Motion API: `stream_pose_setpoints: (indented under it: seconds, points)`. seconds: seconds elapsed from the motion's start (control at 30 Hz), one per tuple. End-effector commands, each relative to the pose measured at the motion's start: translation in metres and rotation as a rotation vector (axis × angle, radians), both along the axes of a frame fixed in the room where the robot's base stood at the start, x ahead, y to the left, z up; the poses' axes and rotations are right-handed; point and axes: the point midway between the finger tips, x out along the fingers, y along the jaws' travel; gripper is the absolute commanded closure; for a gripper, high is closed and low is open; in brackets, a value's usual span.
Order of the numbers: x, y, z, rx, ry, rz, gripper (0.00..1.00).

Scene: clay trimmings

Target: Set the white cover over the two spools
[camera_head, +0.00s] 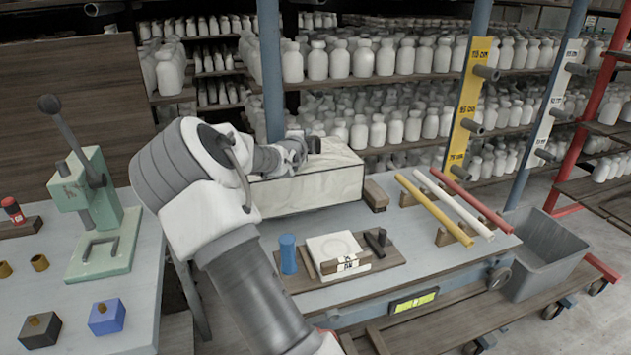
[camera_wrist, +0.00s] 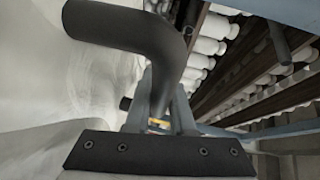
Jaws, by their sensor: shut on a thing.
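A white box-like cover (camera_head: 308,188) with a creased surface is at the back of the grey table, beyond the wooden board. It also shows as a pale surface along the left of the wrist view (camera_wrist: 45,75). My gripper (camera_head: 308,147) is at the cover's top, back edge. In the wrist view my gripper (camera_wrist: 165,100) is shut on a dark bent handle (camera_wrist: 150,32) beside the white surface. Whether the cover's underside touches the table is unclear. I cannot pick out the two spools for certain; anything under or behind the cover is hidden.
A wooden board (camera_head: 395,258) with a blue cylinder (camera_head: 288,254) and a white tile (camera_head: 334,246) lies in front. Yellow, white and red rods (camera_head: 435,208) rest at right. A green press (camera_head: 95,210) stands at left. Shelves of white bottles fill the back.

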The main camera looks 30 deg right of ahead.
Motion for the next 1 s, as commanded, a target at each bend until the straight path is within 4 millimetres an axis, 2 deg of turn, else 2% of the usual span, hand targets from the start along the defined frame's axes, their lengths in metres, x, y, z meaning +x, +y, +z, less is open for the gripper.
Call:
stream_pose_setpoints:
  seconds: [0.03,0.27,0.47,0.87,0.9,1.0]
  points:
    - [0.000,0.000,-0.009,-0.003,0.001,0.001,1.00]
    - [0.000,0.000,-0.027,-0.001,-0.001,0.000,1.00]
    - [0.000,0.000,-0.055,-0.002,0.001,0.000,1.00]
    - [0.000,0.000,-0.060,-0.001,-0.004,0.001,1.00]
    - [0.000,0.000,-0.059,-0.001,-0.002,0.001,0.73]
    - [0.000,0.000,-0.059,-0.001,-0.002,0.001,0.55]
